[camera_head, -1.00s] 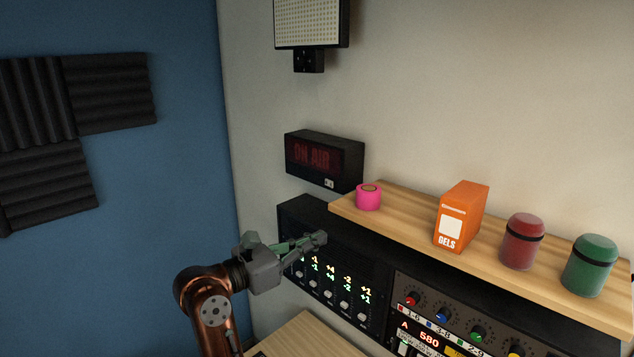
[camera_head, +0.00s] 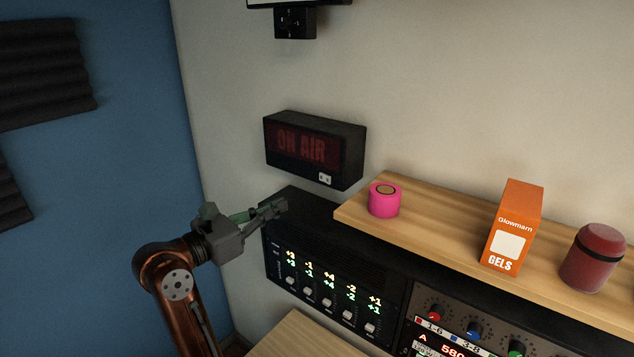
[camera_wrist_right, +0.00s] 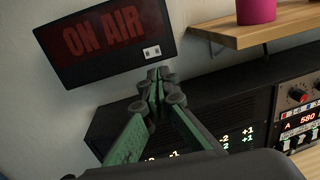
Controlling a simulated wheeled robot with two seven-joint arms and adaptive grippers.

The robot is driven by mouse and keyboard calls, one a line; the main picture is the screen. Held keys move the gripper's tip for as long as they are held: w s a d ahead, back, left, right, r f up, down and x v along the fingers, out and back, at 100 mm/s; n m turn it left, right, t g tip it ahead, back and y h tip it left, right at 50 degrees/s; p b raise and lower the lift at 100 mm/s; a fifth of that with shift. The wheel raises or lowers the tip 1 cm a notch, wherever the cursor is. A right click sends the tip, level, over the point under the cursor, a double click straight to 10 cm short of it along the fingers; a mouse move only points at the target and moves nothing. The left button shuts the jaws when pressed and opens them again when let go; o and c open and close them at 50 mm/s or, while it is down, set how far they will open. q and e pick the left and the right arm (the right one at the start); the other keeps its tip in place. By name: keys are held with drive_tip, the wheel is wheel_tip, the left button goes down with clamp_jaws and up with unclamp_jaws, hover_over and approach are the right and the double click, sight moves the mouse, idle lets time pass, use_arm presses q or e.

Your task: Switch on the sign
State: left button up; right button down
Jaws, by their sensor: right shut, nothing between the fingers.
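The ON AIR sign (camera_head: 303,147) is a black box on the wall with dim red letters, looking unlit. A small white switch (camera_head: 324,179) sits at the lower right of its front. In the right wrist view the sign (camera_wrist_right: 108,36) is at the upper left, and its switch (camera_wrist_right: 152,52) is just above my fingertips. My right gripper (camera_head: 279,206) is shut and empty, below and slightly left of the switch. Its closed fingers (camera_wrist_right: 158,76) point up towards the sign, apparently without touching it. My left gripper is not in view.
A wooden shelf (camera_head: 440,232) juts out right of the sign, bearing a pink tape roll (camera_head: 384,201), an orange gels box (camera_head: 513,228) and a red canister (camera_head: 594,257). A black rack unit (camera_head: 330,262) with knobs is below. Bare wall surrounds the sign.

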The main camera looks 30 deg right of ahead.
drive_tip(key=p, duration=0.2)
approach(328, 180)
drive_tip(key=p+x, duration=0.3)
drive_tip(key=x, duration=0.2)
drive_tip(key=shift+d+r, duration=0.1)
drive_tip(key=shift+d, duration=0.3)
drive_tip(key=shift+w+d+p, duration=0.3)
drive_tip(key=shift+d+p, duration=0.05)
drive_tip(key=shift+d, duration=0.15)
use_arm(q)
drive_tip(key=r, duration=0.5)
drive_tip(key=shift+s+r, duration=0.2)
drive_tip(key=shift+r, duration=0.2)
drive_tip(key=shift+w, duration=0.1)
